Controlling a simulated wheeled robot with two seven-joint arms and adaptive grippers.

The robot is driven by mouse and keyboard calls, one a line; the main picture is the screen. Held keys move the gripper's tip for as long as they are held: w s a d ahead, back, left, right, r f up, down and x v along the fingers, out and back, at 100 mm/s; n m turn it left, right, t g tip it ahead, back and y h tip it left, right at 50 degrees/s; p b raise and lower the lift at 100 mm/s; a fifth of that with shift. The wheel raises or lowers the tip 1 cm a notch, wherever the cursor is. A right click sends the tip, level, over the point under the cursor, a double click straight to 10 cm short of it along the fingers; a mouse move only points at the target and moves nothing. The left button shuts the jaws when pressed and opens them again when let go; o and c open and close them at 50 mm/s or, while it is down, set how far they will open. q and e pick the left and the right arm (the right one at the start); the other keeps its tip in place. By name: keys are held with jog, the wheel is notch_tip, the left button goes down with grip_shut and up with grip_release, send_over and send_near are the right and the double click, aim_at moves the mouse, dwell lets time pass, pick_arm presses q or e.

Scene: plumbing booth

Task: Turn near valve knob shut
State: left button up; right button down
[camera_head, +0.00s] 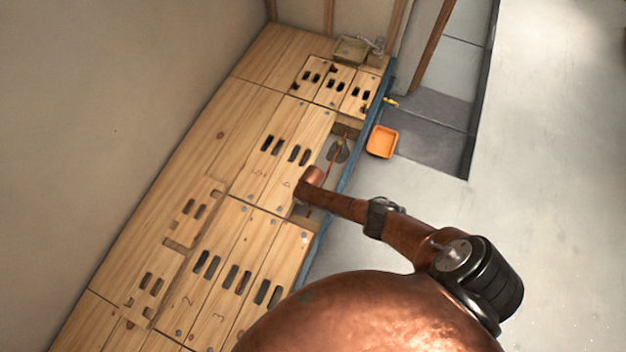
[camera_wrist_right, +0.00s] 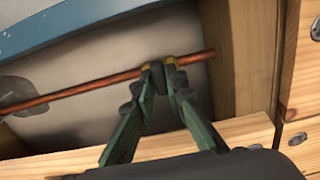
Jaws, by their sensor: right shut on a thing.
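In the right wrist view a copper pipe (camera_wrist_right: 80,90) runs across an open floor bay. Brass valve fittings (camera_wrist_right: 169,62) show on it at the fingertips. A small dark valve knob (camera_wrist_right: 158,76) sits between the tips, mostly covered by them. My right gripper (camera_wrist_right: 161,80), with green fingers and dark tips, is shut on this knob. In the head view my right arm reaches from the lower right into the opening by the blue edge, and its wrist hides the gripper and knob. A bit of the pipe (camera_head: 335,152) shows beyond it. My left gripper is not in view.
Wooden floor panels (camera_head: 215,148) with slots lie left of the bay. A wooden joist (camera_wrist_right: 238,60) bounds it in the wrist view. A blue beam (camera_head: 350,180) edges the deck. An orange tray (camera_head: 382,141) stands beyond. Grey floor at right is clear.

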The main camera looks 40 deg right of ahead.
jog(key=shift+w+a, duration=0.1)
dwell(0.3)
jog(key=c, duration=1.9)
grip_release()
jog(key=shift+c, duration=0.2)
notch_tip(320, 180, up, 12)
